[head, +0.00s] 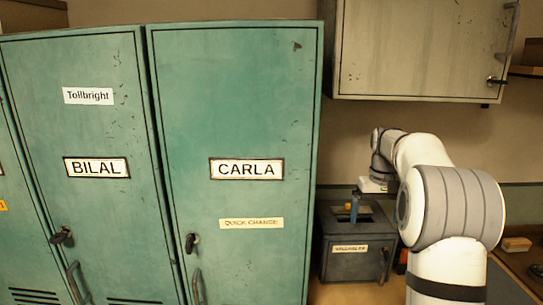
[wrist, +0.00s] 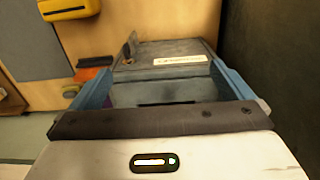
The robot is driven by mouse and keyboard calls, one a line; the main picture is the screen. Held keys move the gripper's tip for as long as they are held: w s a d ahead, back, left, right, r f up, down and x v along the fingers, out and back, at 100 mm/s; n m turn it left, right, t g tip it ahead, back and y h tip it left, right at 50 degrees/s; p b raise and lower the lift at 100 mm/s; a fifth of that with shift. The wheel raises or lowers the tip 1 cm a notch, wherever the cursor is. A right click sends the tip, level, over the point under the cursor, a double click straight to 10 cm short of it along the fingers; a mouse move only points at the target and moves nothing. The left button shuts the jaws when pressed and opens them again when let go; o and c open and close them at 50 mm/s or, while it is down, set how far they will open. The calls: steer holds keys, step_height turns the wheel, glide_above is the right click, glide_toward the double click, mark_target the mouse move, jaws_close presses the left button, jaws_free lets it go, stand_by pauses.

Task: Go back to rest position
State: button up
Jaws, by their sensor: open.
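My gripper (head: 355,206) shows in the head view as blue fingers at the end of my white and grey arm. It points down over the top of a dark grey box labelled VALUABLES (head: 348,249). In the wrist view my gripper (wrist: 163,82) has its two blue fingers spread wide apart, with nothing between them. The grey box (wrist: 160,92) with a dark slot in its top lies beyond and between the fingers. I cannot tell whether the fingers touch the box.
Green lockers marked BILAL (head: 95,200) and CARLA (head: 235,120) stand at left, doors shut. A grey wall cabinet (head: 415,50) hangs above my arm. A yellow object (wrist: 70,8) and a red object (wrist: 93,75) show in the wrist view. A wooden block (head: 516,244) lies at right.

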steer(key=s+a+r+t, duration=0.1)
steer(key=s+a+r, duration=0.1)
steer(key=s+a, duration=0.45)
steer(key=s+a+r+t, duration=0.1)
steer(key=s+a, duration=0.2)
steer(key=s, duration=0.7)
steer(key=s+a+f, duration=0.2)
steer(key=s+f, duration=0.1)
steer(key=s, duration=0.5)
steer(key=s+a+f+t, duration=0.1)
steer(key=s+f, duration=0.2)
steer(key=s, duration=0.5)
steer(key=shift+s+a+f, duration=0.3)
steer(key=shift+a+f, duration=0.05)
steer(key=shift+f, duration=0.05)
